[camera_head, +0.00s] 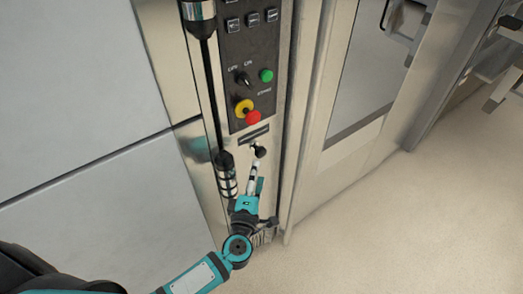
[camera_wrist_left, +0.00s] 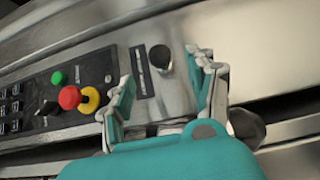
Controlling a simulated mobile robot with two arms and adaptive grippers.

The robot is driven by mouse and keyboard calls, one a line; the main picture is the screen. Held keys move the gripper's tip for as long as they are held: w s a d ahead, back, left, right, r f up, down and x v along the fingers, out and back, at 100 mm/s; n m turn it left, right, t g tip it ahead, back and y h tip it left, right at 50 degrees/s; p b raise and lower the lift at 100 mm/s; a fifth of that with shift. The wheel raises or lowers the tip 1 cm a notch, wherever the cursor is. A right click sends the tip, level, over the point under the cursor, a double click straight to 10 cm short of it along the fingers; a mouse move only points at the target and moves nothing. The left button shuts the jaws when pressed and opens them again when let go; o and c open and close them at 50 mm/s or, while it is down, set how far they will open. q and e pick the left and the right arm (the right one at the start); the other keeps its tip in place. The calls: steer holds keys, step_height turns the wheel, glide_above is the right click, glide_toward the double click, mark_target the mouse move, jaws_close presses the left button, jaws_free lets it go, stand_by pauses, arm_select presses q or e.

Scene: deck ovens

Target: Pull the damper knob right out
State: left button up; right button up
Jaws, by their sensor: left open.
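The damper knob (camera_head: 260,152) is a small black round knob on the steel front, just below a dark slot plate and the control panel. My left gripper (camera_head: 256,172) is just below it in the head view, with its fingers pointing up at it. In the left wrist view the knob (camera_wrist_left: 160,57) stands ahead of the open fingers (camera_wrist_left: 165,88), between their lines and nearer the right finger. The fingers look apart from the knob, with nothing between them. How far the knob stands out from the panel is hard to tell. My right gripper is not in view.
The control panel (camera_head: 248,60) above carries a green button (camera_head: 266,76), a red button (camera_head: 253,117), a yellow piece (camera_head: 243,106) and a black switch. A vertical black bar handle (camera_head: 211,90) runs close at the left.

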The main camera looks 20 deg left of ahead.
mark_target(260, 156)
arm_select(q)
steer(key=w, duration=0.5)
steer(key=w+a, duration=0.1)
steer(key=w, duration=0.2)
steer(key=shift+w, duration=0.35)
jaws_close()
